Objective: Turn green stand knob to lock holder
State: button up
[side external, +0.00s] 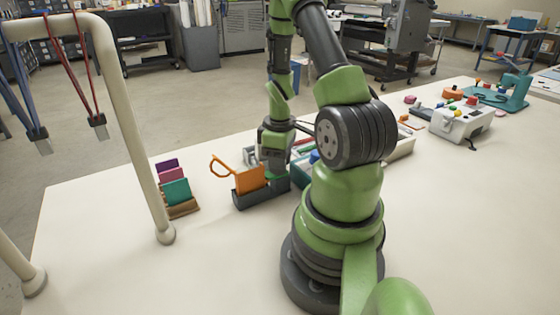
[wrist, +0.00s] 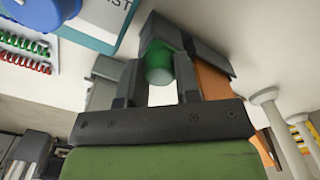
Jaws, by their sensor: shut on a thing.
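The green stand knob (wrist: 158,64) shows in the wrist view between the two fingers of my gripper (wrist: 160,85), which is shut on it. In the side external view my gripper (side external: 273,165) points down at the right end of the dark grey stand (side external: 255,196); the knob is mostly hidden there. The orange holder (side external: 249,180) stands upright in the stand, with an orange loop at its upper left. In the wrist view part of the orange holder (wrist: 212,83) shows right of the fingers. I cannot tell how far the knob is turned.
A wooden rack (side external: 182,208) with purple, pink and teal cards stands left of the stand. A cream rail (side external: 130,125) with hanging lanyards rises at the left. A white box with coloured buttons (side external: 461,122) stands at the far right.

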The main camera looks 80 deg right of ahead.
jog(key=shift+s+n, duration=0.1)
jog(key=shift+n, duration=0.3)
jog(key=o, duration=0.9)
jog(key=shift+o, duration=0.2)
notch_tip(320, 180, up, 10)
dwell(0.5)
